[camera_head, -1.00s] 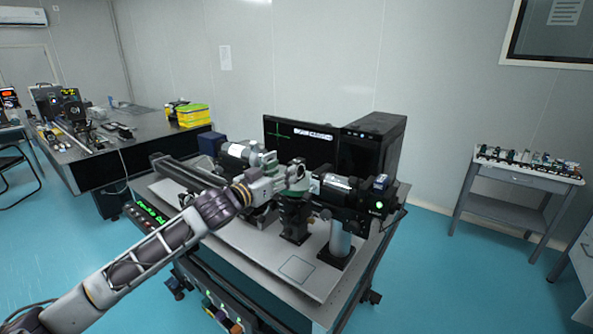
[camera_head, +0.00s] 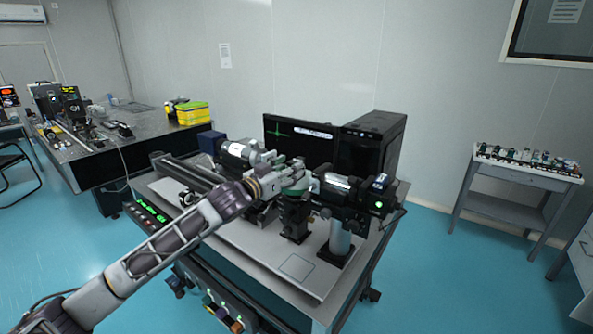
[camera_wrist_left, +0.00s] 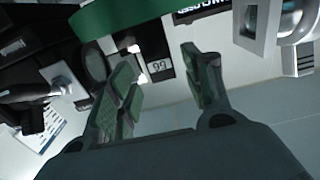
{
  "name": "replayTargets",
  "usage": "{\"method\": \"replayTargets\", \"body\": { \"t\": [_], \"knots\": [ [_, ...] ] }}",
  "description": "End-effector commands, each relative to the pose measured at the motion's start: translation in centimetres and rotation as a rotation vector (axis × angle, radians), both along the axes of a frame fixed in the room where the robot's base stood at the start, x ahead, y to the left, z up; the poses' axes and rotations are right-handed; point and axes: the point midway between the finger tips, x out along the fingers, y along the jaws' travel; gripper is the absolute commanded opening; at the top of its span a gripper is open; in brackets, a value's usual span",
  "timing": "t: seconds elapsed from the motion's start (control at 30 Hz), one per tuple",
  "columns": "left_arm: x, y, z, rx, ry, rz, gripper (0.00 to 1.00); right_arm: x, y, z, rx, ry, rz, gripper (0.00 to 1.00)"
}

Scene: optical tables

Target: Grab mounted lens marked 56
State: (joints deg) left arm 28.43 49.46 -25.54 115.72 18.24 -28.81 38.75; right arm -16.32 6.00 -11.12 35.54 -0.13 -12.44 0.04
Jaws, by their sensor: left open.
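My left gripper (camera_head: 297,178) is over the optical bench, between the two horizontal instruments and just above a black post mount (camera_head: 294,218). In the left wrist view my left gripper (camera_wrist_left: 158,60) is open, with its two green-padded fingers apart and nothing clearly held. Beyond the gap between them is a dark part with a small white number label (camera_wrist_left: 160,65). I cannot read its digits surely. A green curved band (camera_wrist_left: 130,14) crosses the top of that view. In the head view the gripper hides the top of the mount, and no number 56 is legible. My right gripper is not in view.
A silver-and-black instrument (camera_head: 345,188) on a post stands close right of the gripper; another (camera_head: 238,152) is close left. A monitor (camera_head: 300,140) and black computer case (camera_head: 375,140) stand behind. The bench front (camera_head: 270,255) is mostly clear.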

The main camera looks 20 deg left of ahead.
Motion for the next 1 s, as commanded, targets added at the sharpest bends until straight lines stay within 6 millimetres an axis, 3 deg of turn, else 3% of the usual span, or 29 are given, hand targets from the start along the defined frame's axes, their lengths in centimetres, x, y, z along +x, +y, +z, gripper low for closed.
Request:
{"method": "replayTargets", "body": {
  "t": [0.6,1.0],
  "knots": [
    [4.4,-1.3,0.1,0.0,-0.001,-0.001,0.5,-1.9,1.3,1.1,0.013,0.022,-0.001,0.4],
    [4.7,-1.4,0.0,0.0,-0.001,0.0,0.5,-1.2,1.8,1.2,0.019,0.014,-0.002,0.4]
  ]
}}
